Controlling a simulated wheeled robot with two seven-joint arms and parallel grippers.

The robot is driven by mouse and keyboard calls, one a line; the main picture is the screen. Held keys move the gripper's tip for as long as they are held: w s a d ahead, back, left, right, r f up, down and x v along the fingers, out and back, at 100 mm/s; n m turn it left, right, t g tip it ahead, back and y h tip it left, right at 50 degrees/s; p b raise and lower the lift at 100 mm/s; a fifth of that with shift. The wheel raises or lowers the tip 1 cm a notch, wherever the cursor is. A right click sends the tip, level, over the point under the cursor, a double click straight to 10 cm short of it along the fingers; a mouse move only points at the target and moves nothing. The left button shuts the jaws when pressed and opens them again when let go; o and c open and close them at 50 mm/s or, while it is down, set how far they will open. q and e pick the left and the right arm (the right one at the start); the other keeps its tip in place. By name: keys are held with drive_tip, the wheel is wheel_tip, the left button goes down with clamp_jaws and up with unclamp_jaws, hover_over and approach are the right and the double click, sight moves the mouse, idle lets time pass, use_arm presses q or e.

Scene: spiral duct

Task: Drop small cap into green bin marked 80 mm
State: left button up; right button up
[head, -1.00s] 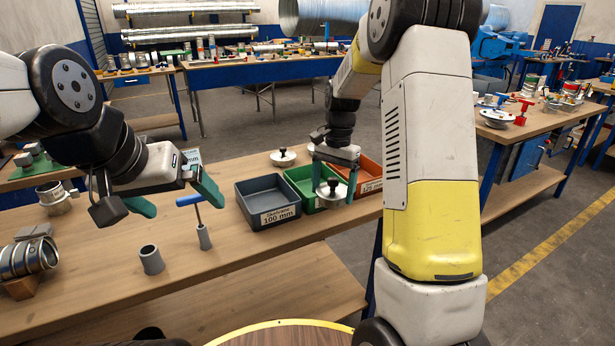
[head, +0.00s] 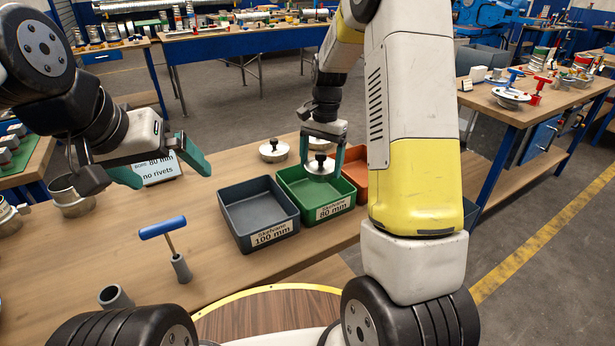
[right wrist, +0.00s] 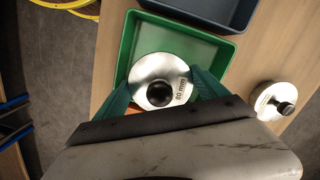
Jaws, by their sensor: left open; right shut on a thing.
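The small cap (head: 320,164) is a silver metal disc with a black knob. My right gripper (head: 322,165) is shut on it and holds it over the green bin (head: 335,212), whose label reads 80 mm. In the right wrist view the cap (right wrist: 150,72), marked 80 mm, sits between the green fingers, with the green bin (right wrist: 127,45) around and below it. The bin's floor shows no other thing in its visible part. My left gripper (head: 160,168) is open and empty above the table at the left.
A grey bin (head: 262,228) marked 100 mm stands left of the green bin, and an orange bin (head: 356,178) right of it. Another silver cap (head: 273,150) lies behind the bins. A blue-handled tool (head: 165,228) stands upright in a grey holder at the front left.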

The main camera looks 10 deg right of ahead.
sight(322, 153)
drive_tip(key=shift+f, duration=1.9)
drive_tip(key=o, duration=1.5)
drive_tip(key=shift+o, duration=0.2)
drive_tip(key=shift+w+d+r, duration=0.15)
drive_tip(key=shift+w+r, duration=0.05)
drive_tip(key=shift+r, duration=1.75)
drive_tip(key=shift+w+d+r, duration=0.1)
drive_tip(key=shift+w+r, duration=0.05)
drive_tip(key=shift+r, duration=1.8)
drive_tip(key=shift+r, duration=0.1)
drive_tip(key=s+a+r+n+t+y, duration=0.1)
drive_tip(key=s+r+n+t, duration=0.3)
drive_tip(key=s+r, duration=0.8)
drive_tip(key=s+a+n+t, duration=0.1)
drive_tip(key=s+n, duration=0.1)
drive_tip(key=s, duration=0.4)
drive_tip(key=s+r+n+t, duration=0.1)
drive_tip(key=s+n+t, duration=0.1)
drive_tip(key=s, duration=0.5)
drive_tip(key=shift+a+r+n, duration=0.2)
drive_tip(key=shift+a+n, duration=0.1)
drive_tip(key=shift+a, duration=0.05)
